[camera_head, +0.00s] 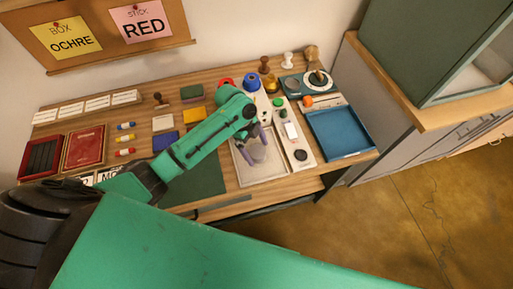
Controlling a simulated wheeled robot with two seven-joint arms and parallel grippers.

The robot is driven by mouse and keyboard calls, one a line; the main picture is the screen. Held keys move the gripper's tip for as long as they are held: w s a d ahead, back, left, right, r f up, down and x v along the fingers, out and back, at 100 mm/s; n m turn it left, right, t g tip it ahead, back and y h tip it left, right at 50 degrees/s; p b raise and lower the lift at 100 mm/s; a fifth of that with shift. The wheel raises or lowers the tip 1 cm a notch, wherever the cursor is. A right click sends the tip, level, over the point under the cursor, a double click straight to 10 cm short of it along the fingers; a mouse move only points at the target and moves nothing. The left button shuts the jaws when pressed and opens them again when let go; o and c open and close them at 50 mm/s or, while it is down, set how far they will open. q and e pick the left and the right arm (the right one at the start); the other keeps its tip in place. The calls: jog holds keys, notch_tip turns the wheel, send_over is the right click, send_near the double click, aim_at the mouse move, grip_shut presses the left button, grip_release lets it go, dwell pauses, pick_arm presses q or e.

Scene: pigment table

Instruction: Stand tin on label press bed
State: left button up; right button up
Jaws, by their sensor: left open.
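My left gripper (253,147), with purple fingers, is open above a pale grey tray (270,175) at the front middle of the table. Whether anything stands between the fingers is too small to tell. A long cream panel (297,143) to the right of the tray carries a green knob, a white block and a dark round button; it may be the label press, and its bed is not clear. I cannot pick out the tin with certainty; a small brass-coloured round object (271,84) stands at the back. My right gripper is not in view.
A blue tray (340,134) lies at the table's right end. A blue roll (252,82) and several stamps stand at the back. Red boxes (85,147) and small coloured tubes lie at left. A dark green mat (200,185) lies under my arm. A cabinet (430,50) stands right.

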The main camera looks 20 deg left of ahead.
pick_arm(q)
jog(key=b+v, duration=0.1)
jog(key=v, duration=1.1)
